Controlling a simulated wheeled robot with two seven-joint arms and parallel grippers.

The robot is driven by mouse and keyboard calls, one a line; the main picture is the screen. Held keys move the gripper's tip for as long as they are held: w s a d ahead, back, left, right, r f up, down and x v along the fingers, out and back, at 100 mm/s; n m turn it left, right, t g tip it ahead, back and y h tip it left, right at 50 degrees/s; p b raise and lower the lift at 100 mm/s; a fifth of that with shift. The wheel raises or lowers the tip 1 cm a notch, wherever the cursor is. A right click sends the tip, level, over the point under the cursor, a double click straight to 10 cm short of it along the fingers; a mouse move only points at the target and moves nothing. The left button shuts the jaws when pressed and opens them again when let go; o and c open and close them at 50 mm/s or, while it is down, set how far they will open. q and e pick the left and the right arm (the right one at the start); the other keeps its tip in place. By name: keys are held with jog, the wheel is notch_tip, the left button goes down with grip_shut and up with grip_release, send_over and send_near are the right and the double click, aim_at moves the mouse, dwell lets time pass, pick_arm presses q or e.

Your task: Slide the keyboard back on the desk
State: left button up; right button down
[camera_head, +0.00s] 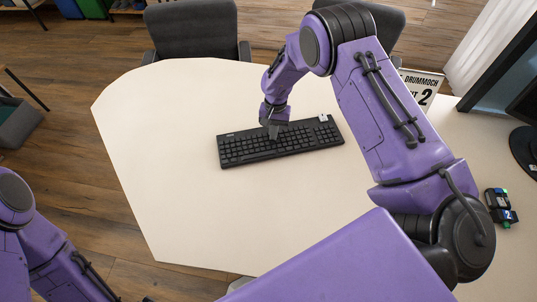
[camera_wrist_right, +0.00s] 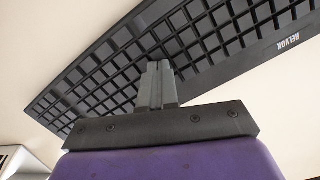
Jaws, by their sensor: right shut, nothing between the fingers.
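A black keyboard (camera_head: 300,141) lies on the pale desk (camera_head: 165,140), near its middle, turned slightly so its right end is farther back. My right gripper (camera_head: 273,133) reaches down over the keyboard's middle from the far side, with its fingers closed together and nothing between them. In the right wrist view the shut fingertips (camera_wrist_right: 157,68) are over the keys of the keyboard (camera_wrist_right: 215,45); whether they touch cannot be told. The left arm shows at the lower left of the head view, but its gripper is out of view.
A small white object (camera_head: 323,118) is at the keyboard's far right corner. A sign (camera_head: 424,88) stands at the back right, near a monitor (camera_head: 515,90). A small dark device (camera_head: 500,206) lies at the right. Chairs (camera_head: 195,32) stand behind the desk. The left side of the desk is clear.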

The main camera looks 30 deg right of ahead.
jog(key=shift+d+r+p, duration=0.4)
jog(key=shift+p, duration=0.35)
jog(key=shift+w+d, duration=0.1)
jog(key=shift+d, duration=0.05)
jog(key=shift+d+f, duration=0.1)
jog(key=shift+w+f, duration=0.1)
jog(key=shift+f, duration=0.05)
jog(key=w+d+b, duration=0.2)
jog(key=w+b, duration=0.1)
jog(key=shift+d+f, duration=0.1)
jog(key=shift+d, duration=0.1)
jog(key=w+d+b, duration=0.2)
jog(key=w, duration=0.1)
jog(key=w+d+b, duration=0.1)
jog(key=w+d, duration=0.1)
jog(key=shift+w, duration=0.25)
jog(key=shift+w+d+r, duration=0.2)
jog(key=shift+w+r, duration=0.05)
jog(key=shift+r, duration=0.15)
jog(key=shift+f, duration=0.1)
